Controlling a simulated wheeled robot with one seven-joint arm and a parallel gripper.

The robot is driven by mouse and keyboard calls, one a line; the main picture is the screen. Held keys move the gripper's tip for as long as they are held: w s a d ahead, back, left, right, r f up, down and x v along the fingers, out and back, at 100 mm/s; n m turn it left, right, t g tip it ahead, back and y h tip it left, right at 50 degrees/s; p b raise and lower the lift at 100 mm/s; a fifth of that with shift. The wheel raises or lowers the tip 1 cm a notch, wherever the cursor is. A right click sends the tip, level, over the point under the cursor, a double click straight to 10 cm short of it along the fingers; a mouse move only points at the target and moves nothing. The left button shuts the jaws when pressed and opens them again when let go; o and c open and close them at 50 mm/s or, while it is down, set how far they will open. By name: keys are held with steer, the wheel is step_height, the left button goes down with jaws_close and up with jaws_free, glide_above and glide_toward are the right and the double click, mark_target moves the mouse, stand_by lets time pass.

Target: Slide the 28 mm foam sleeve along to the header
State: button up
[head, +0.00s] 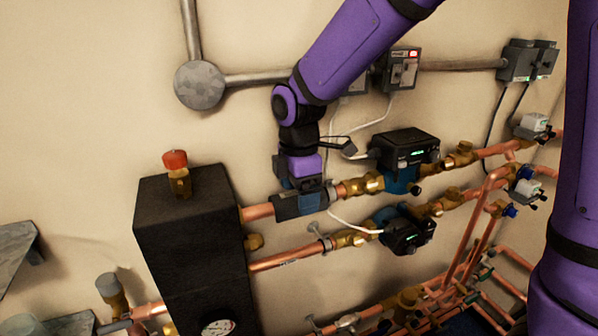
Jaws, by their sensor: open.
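The header is a tall black insulated block (190,240) left of centre, with a brass fitting and red cap on top. An upper copper pipe (257,212) runs right from it. A dark blue-grey piece, apparently the foam sleeve (290,208), is around this pipe, with a short stretch of bare copper between it and the header. My gripper (302,194) reaches down from above at the sleeve, its jaws open. The fingertips blend with the sleeve, and I cannot tell whether they touch it. Part of the sleeve is hidden behind the gripper.
Right of the sleeve, brass valves and a black-and-blue pump (404,150) sit on the upper pipe. A second pump (406,233) is on the lower pipe (285,260). White cables hang close to my gripper. A grey conduit (262,77) crosses the wall above.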

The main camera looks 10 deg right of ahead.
mark_target(272, 199)
steer(key=shift+f, duration=1.05)
steer(key=c, duration=1)
steer(key=shift+s+a, duration=0.2)
steer(key=shift+a, duration=0.7)
steer(key=shift+s+a, duration=0.15)
steer(key=shift+a, duration=0.7)
steer(key=shift+s+a, duration=0.2)
steer(key=shift+a, duration=0.7)
steer(key=o, duration=1)
steer(key=shift+r, duration=0.1)
